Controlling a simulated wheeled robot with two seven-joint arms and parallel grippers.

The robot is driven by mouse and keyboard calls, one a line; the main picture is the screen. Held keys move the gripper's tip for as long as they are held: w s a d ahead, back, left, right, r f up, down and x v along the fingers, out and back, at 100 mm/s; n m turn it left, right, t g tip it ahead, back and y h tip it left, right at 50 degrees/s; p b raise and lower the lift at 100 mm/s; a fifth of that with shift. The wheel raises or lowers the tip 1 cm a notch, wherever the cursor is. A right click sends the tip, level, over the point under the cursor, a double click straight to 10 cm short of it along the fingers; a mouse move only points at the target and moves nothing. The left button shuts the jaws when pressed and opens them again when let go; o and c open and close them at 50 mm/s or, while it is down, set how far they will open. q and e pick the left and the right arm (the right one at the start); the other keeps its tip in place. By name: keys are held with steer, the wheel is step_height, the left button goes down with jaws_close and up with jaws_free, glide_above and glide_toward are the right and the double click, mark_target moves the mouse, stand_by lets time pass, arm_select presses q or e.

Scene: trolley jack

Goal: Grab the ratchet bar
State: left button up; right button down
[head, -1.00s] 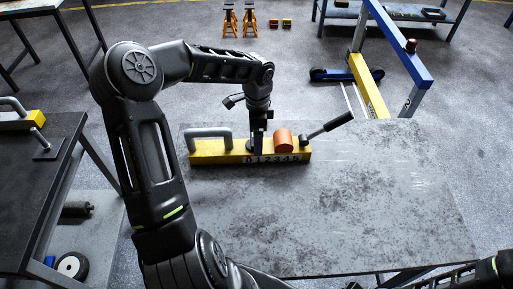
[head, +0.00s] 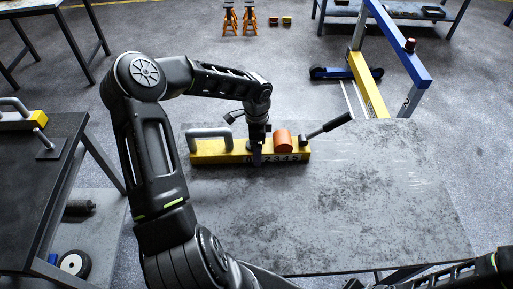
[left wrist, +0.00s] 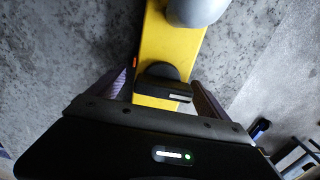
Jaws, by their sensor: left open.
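The ratchet bar seems to be the yellow bar (head: 218,151) with digits on its near face, lying on the grey worktable. It carries a grey loop handle (head: 209,133), an orange cylinder (head: 283,140) and a black-gripped lever (head: 333,123). My left gripper (head: 256,163) points down at the bar's middle. In the left wrist view its open fingers (left wrist: 163,92) lie on either side of the yellow bar (left wrist: 168,55), with a black round knob (left wrist: 163,72) between them. I cannot tell whether they touch it. My right gripper is out of view.
The worktable (head: 370,215) is bare to the right and in front of the bar. A dark bench (head: 60,190) stands at the left with another yellow part (head: 20,120). A blue and yellow frame (head: 368,85) stands behind the table.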

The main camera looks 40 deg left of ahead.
arm_select(q)
jaws_close()
steer(key=shift+w+r, duration=0.1)
stand_by(0.8)
